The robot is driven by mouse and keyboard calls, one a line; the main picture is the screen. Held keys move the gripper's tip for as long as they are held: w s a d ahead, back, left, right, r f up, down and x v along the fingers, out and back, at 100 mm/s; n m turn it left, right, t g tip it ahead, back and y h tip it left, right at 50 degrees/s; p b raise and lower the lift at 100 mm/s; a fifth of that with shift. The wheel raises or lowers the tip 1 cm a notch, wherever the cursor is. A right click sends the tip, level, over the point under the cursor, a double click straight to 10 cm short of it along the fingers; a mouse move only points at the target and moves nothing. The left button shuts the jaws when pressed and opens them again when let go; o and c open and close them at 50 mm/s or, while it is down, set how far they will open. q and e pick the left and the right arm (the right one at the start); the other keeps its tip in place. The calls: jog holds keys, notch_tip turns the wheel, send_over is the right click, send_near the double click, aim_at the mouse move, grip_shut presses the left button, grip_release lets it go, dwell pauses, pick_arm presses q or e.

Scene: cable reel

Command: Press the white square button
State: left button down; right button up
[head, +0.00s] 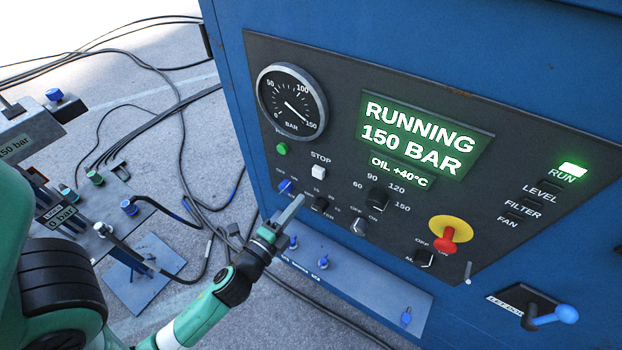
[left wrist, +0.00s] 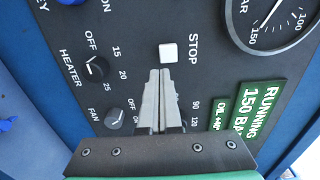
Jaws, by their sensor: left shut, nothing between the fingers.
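The white square button (head: 318,171) sits on the dark control panel under the word STOP. In the left wrist view the white button (left wrist: 168,52) is just beyond my fingertips. My left gripper (head: 299,199) is shut and empty, its fingers pointing up toward the panel. In the head view the tips are a little below and left of the button, apart from it. In the left wrist view the closed fingers (left wrist: 160,72) end just short of the button, and how far they are off the panel is hard to tell. My right gripper is not in view.
The display (head: 421,137) reads RUNNING 150 BAR, and the RUN lamp (head: 573,169) glows green. Around the button are a pressure gauge (head: 292,101), a green button (head: 282,149), black knobs (head: 377,198) and a red switch (head: 445,236) on yellow. Cables lie on the floor at left.

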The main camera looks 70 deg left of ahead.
aim_at(319, 172)
pick_arm(q)
jog(key=p+x, duration=0.1)
jog(key=x, duration=0.5)
jog(key=shift+w+a, duration=0.25)
jog(key=shift+w, duration=0.05)
